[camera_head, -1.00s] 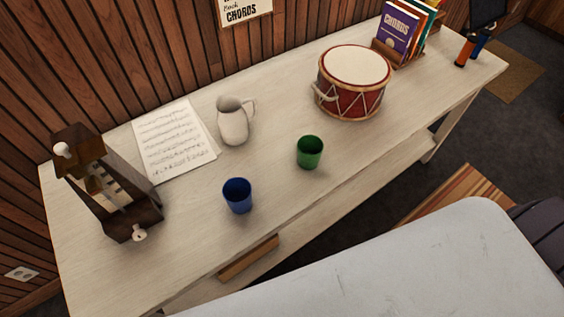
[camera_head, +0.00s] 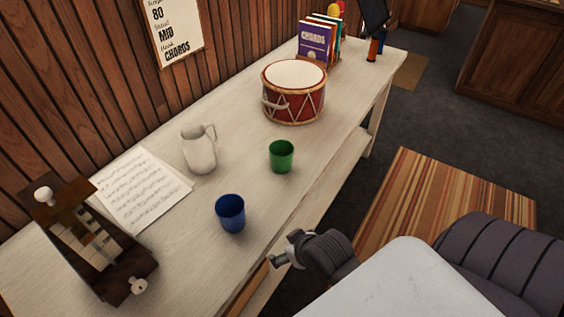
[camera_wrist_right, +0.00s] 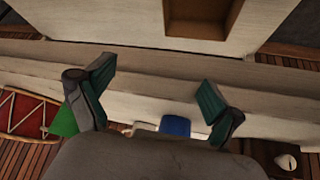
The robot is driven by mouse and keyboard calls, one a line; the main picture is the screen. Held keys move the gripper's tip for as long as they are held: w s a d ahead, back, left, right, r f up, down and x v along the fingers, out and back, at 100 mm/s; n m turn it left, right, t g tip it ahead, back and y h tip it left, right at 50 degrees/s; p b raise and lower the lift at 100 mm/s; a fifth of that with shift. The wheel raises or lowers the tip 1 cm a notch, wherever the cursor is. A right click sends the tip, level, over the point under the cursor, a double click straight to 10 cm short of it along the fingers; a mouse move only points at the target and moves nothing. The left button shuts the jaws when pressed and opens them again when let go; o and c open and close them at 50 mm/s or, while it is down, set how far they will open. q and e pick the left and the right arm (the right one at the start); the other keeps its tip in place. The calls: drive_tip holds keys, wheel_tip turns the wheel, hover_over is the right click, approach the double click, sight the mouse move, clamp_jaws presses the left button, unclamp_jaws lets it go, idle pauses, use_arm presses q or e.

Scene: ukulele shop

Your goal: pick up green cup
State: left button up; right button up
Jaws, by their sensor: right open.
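The green cup (camera_head: 281,157) stands upright on the white table, in front of the drum and right of the pitcher. My right gripper (camera_head: 283,249) is past the table's front edge, below the green cup in the picture and apart from it. In the right wrist view its two fingers (camera_wrist_right: 152,98) are spread with nothing between them. Part of the green cup (camera_wrist_right: 63,121) shows there beside the left finger, which hides some of it. My left gripper is not in view.
A blue cup (camera_head: 231,212) stands nearest my gripper, left of the green cup. A white pitcher (camera_head: 199,149), red drum (camera_head: 294,95), sheet music (camera_head: 145,190) and dark wooden metronome (camera_head: 88,240) share the table (camera_head: 335,112). The tabletop around the green cup is clear.

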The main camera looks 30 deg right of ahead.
drive_tip(key=shift+t+h, duration=0.3)
drive_tip(key=shift+t, duration=0.5)
drive_tip(key=w+r, duration=0.1)
drive_tip(key=d+r, duration=0.1)
drive_tip(key=w+r, duration=0.1)
drive_tip(key=r, duration=0.1)
drive_tip(key=shift+w+d, duration=0.3)
drive_tip(key=shift+w, duration=0.05)
drive_tip(key=m+t+h, duration=0.2)
drive_tip(key=m+t, duration=0.1)
drive_tip(key=t, duration=0.3)
approach(278, 149)
drive_tip(key=x, duration=0.3)
drive_tip(key=shift+w+a, duration=0.1)
drive_tip(key=shift+a, duration=0.2)
drive_tip(key=shift+d+p+x, duration=0.2)
drive_tip(key=shift+p+x, duration=0.2)
drive_tip(key=shift+x, duration=2.75)
drive_tip(key=shift+r, duration=0.1)
drive_tip(key=c, duration=1.1)
